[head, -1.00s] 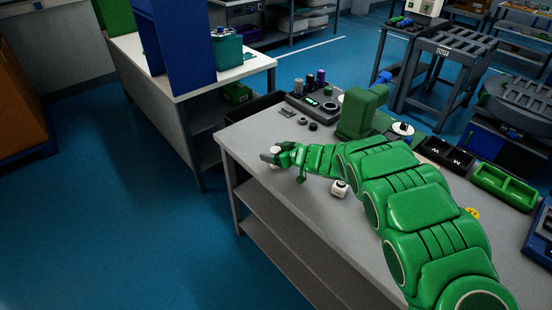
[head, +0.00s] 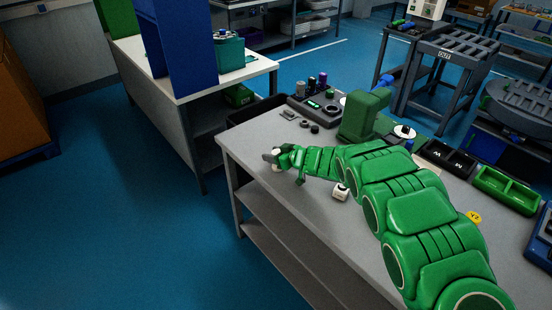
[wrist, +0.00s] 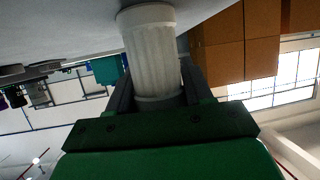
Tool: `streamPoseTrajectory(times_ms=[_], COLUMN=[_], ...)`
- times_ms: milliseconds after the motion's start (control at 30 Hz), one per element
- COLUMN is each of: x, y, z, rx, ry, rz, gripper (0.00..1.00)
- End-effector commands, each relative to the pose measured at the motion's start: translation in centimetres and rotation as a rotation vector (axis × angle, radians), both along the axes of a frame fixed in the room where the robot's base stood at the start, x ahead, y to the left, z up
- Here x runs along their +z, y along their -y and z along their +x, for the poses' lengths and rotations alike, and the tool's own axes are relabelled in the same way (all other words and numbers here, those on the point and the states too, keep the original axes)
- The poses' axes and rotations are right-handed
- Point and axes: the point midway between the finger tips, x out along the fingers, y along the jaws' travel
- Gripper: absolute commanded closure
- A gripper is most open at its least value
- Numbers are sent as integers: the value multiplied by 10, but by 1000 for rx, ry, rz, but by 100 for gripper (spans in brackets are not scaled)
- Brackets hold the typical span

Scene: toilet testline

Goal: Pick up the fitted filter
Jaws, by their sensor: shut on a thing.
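A white ribbed cylinder, the filter (wrist: 152,50), sits between the two dark fingers of my gripper (wrist: 160,88) in the wrist view. The fingers are shut on its sides. Its far end is close to the grey table surface; I cannot tell whether it touches. In the head view my gripper (head: 270,157) is at the left end of the grey table (head: 252,140), and a small white part of the filter (head: 277,169) shows under the fingers. The rest of it is hidden by my gripper.
A small white block (head: 341,192) with a dark top stands on the table beside my arm. Small dark rings (head: 309,126), a black fixture (head: 318,106) and a green machine (head: 366,114) are behind. A green tray (head: 507,189) lies at the right. Blue floor is clear at the left.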

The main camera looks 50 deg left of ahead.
Motion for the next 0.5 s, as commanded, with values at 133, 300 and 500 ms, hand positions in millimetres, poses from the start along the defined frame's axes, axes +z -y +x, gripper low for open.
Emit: streamPoseTrajectory(times_ms=[133, 300, 500], x=[5, 23, 43], y=[0, 0, 9], z=[0, 1, -5], rx=[0, 0, 0], ry=[0, 2, 1], rz=[0, 1, -1], gripper=[82, 82, 82])
